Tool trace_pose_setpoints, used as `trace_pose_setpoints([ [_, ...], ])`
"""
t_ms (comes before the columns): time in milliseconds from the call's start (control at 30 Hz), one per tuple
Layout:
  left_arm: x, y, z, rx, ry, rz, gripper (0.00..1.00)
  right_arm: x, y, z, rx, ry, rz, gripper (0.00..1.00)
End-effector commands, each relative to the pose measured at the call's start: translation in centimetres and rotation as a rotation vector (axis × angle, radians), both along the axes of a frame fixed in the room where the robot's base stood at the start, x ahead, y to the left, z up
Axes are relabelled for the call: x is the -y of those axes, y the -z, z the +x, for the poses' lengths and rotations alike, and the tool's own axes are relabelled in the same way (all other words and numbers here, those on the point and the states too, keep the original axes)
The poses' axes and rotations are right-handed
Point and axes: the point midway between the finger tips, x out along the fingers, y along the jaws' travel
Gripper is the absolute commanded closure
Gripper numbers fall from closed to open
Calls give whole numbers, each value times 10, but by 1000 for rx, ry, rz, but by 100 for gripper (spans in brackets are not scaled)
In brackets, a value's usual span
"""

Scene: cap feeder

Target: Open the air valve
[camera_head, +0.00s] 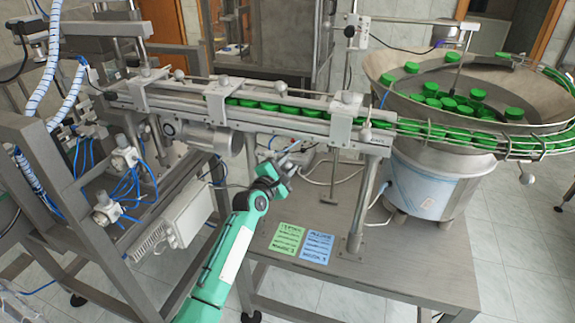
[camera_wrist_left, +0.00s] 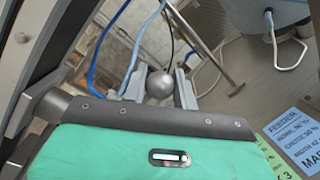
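My left gripper (camera_head: 284,167) reaches in below the conveyor, above the steel table. In the left wrist view its two fingers (camera_wrist_left: 160,82) stand apart, with a round grey ball-shaped knob (camera_wrist_left: 160,87) showing between them. I cannot tell whether the fingers touch the knob, or whether it is the air valve's handle. Blue air tubes (camera_wrist_left: 128,62) run behind the fingers. In the head view the gripper hides the knob. My right gripper is not in view.
The conveyor (camera_head: 265,115) with green caps runs above my gripper. A steel post (camera_head: 362,205) stands to its right, near green (camera_head: 287,239) and blue (camera_head: 317,246) labels. Pneumatic fittings (camera_head: 124,158) with blue hoses and a white box (camera_head: 188,213) are left. The cap bowl (camera_head: 400,84) is right.

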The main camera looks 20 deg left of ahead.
Motion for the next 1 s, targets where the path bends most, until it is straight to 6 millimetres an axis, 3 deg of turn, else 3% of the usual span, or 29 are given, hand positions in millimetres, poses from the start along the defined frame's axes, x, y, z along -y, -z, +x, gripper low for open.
trace_pose_setpoints([
  [467, 0, 4, 0, 3, 0, 83, 100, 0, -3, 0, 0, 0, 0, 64],
  [1000, -9, 31, 1, 19, 0, 547, 100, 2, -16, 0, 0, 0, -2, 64],
])
